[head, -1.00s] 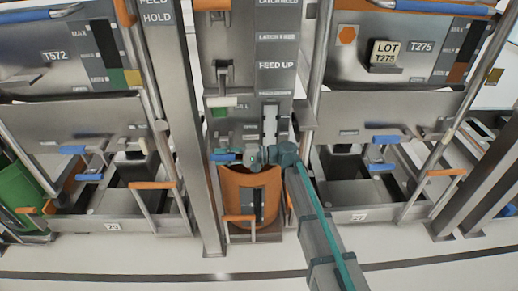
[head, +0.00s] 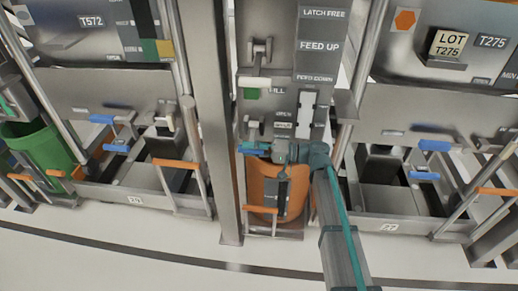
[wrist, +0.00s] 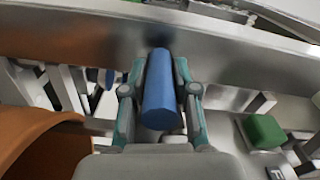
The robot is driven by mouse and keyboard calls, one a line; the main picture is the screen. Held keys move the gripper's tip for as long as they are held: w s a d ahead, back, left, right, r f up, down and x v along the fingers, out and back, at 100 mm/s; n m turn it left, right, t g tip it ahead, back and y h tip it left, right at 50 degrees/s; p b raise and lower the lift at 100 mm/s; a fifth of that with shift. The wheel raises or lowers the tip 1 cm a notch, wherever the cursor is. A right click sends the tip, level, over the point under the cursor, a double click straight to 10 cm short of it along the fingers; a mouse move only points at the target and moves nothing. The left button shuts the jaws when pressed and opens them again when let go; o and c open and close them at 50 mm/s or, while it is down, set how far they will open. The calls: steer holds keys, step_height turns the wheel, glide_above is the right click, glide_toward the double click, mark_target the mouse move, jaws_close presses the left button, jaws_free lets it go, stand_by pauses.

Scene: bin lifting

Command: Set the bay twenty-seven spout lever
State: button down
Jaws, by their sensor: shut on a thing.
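My gripper (head: 274,151) reaches in from the lower right to a blue lever handle (head: 254,149) above the orange bin in the middle column. In the wrist view, the blue handle (wrist: 160,95) lies between the two fingers of my gripper (wrist: 160,72), which are shut on it. The handle's far end is near a grey metal panel. Bay plates sit low on the left frame (head: 135,199) and right frame (head: 389,227); the right one seems to read 27. The right bay has its own blue handles (head: 435,146).
The orange bin (head: 290,178) stands below my gripper and shows at the left in the wrist view (wrist: 45,135). A grey post (head: 212,120) stands left of the column. A green bin (head: 43,150) is at far left. The floor in front is clear.

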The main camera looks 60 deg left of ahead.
steer(key=c, duration=0.9)
jaws_free()
steer(key=v, duration=1.2)
